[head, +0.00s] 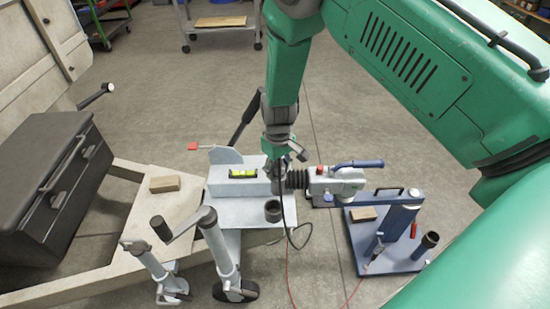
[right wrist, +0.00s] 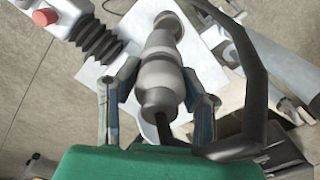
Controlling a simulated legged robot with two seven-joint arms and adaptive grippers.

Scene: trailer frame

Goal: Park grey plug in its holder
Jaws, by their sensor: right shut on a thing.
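My right gripper (head: 272,165) points down over the pale metal trailer frame. In the right wrist view its two fingers (right wrist: 158,95) are closed on either side of a grey, stepped, round plug (right wrist: 158,75), with a dark cable at its near end. The plug is mostly hidden by the gripper in the head view. A dark, open-topped cup (head: 272,210), which looks like the holder, stands on the frame's plate just below the gripper. I cannot tell whether the plug's far end touches it. My left gripper is not in view.
A coupling with black bellows (head: 297,180) and a blue handle lies right of the gripper. A level with a yellow vial (head: 243,173) is at left. A blue stand (head: 388,255) is at right. Thin cables hang below the gripper.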

